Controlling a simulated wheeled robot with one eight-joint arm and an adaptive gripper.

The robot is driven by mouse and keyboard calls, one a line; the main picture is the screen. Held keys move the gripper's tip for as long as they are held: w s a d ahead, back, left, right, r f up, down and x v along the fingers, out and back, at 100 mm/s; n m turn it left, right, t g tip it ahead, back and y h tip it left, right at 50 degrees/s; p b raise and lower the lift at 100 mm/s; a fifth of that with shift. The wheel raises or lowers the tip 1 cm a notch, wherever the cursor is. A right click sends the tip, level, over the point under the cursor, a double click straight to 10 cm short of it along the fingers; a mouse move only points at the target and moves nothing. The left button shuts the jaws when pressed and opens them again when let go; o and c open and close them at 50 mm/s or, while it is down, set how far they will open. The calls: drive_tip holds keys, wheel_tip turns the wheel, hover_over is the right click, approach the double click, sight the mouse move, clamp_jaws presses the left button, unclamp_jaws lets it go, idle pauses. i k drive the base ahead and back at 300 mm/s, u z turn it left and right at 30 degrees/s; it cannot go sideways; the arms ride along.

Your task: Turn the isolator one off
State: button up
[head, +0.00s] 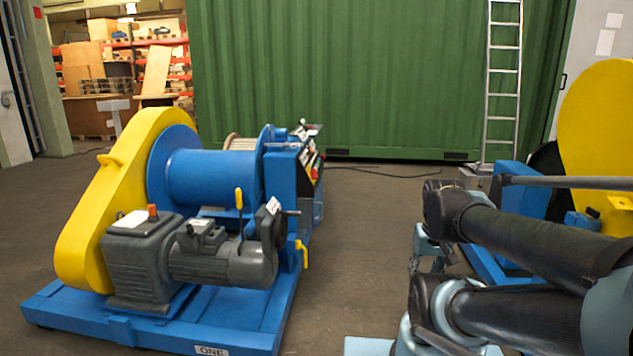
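A blue and yellow winch (205,177) stands on a blue base with a plate (212,350) reading ONE. On its right end a control panel (310,165) is seen nearly edge-on, with small red, green and yellow parts. The isolator may be among them, but I cannot pick it out or tell its position. My folded arm is at the lower right, well apart from the winch. My gripper (416,266) seems to be at the end of the wrist, mostly hidden and too small to tell open from shut.
The winch also has an upright yellow lever (239,199) and a lower yellow handle (302,253). Another yellow and blue machine (598,140) stands at the right behind my arm. A ladder (502,85) leans at a green container (335,75). Floor (365,225) between the machines is clear.

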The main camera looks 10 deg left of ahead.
sight(314, 175)
drive_tip(key=u, duration=0.4)
drive_tip(key=i, duration=1.3)
drive_tip(key=z, duration=0.35)
